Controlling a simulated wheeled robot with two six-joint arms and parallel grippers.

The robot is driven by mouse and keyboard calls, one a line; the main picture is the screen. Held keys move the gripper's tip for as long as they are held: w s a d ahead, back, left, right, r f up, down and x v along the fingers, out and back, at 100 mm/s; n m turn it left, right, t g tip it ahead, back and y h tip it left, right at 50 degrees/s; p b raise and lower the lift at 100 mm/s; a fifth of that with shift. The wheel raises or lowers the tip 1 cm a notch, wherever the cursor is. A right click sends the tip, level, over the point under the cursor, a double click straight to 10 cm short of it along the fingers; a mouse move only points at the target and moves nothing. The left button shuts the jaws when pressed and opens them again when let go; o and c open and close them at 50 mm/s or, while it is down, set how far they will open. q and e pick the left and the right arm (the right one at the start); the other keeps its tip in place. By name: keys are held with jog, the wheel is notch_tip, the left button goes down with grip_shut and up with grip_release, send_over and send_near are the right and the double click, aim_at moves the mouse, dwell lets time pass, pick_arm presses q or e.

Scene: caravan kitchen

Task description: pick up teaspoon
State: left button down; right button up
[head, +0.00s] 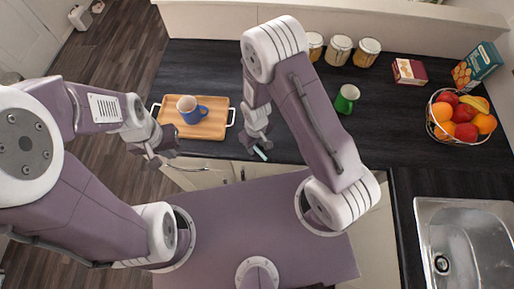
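My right gripper (257,147) points down at the front edge of the dark worktop, just right of the wooden tray. A small pale teal piece (261,154) shows at its fingertips. This may be part of the teaspoon, but it is too small and too covered to be sure. I cannot tell whether the fingers are shut on it. No other teaspoon is visible. My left gripper (160,161) hangs in front of the worktop, below the tray's left side. Its fingers look apart, with nothing between them.
The wooden tray (214,129) with white handles holds a blue mug (191,110). The sink (470,240) is at lower right.

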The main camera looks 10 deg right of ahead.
aim_at(258, 149)
jog(key=shift+s, duration=0.1)
grip_shut()
jog(key=shift+r, duration=0.25)
jog(key=r+p, duration=0.4)
jog(key=r, duration=0.1)
jog(key=shift+s+d+p, duration=0.25)
jog(key=shift+s+p, duration=0.05)
jog(key=s+d+r+p, duration=0.5)
jog(key=s+d+p, duration=0.2)
jog(key=s, duration=0.1)
jog(key=shift+r, duration=0.35)
